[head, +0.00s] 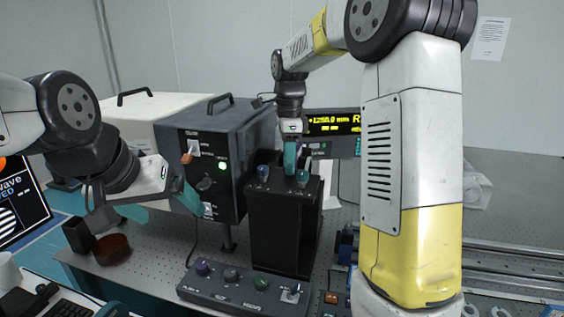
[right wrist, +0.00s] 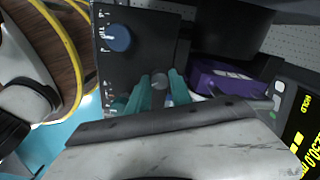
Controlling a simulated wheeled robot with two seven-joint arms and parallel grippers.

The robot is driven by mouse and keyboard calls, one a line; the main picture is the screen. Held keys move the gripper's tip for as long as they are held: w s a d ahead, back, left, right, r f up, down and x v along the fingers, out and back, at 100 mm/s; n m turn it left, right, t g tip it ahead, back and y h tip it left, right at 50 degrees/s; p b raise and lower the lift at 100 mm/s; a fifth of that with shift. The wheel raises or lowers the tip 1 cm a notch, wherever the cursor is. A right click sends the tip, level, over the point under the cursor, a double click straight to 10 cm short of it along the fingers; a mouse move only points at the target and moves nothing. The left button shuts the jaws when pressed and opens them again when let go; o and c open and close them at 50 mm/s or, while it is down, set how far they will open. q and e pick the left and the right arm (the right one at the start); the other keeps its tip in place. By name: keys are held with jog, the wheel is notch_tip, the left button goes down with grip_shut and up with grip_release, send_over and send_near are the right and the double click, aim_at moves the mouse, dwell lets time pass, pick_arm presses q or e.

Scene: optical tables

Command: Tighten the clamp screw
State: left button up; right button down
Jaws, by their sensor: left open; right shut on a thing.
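A tall black box (head: 283,225) stands on the optical table, with small knobs on its top. My right gripper (head: 297,165) reaches down to this top from above. In the right wrist view its teal fingers (right wrist: 160,88) are shut on a small grey round knob (right wrist: 158,80), which appears to be the clamp screw; the fingers partly hide it. A blue knob (right wrist: 117,38) with white marks around it sits apart on the same face, and shows in the head view (head: 263,172). My left gripper (head: 160,204) is open and empty at the left, its teal fingers wide apart.
A dark instrument box (head: 232,135) with a green light stands behind and left of the black box. A control panel with several knobs (head: 243,289) lies in front. A yellow display (head: 333,123) is behind. A brown round dish (head: 112,249) sits at the left edge.

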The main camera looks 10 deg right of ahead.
jog(key=shift+n, duration=0.4)
jog(key=n, duration=0.6)
jog(key=shift+n, duration=0.3)
jog(key=n, duration=1)
jog(key=shift+n, duration=0.4)
jog(key=n, duration=0.3)
jog(key=shift+n, duration=0.3)
jog(key=n, duration=0.3)
jog(key=shift+w+n, duration=0.1)
jog(key=shift+n, duration=2)
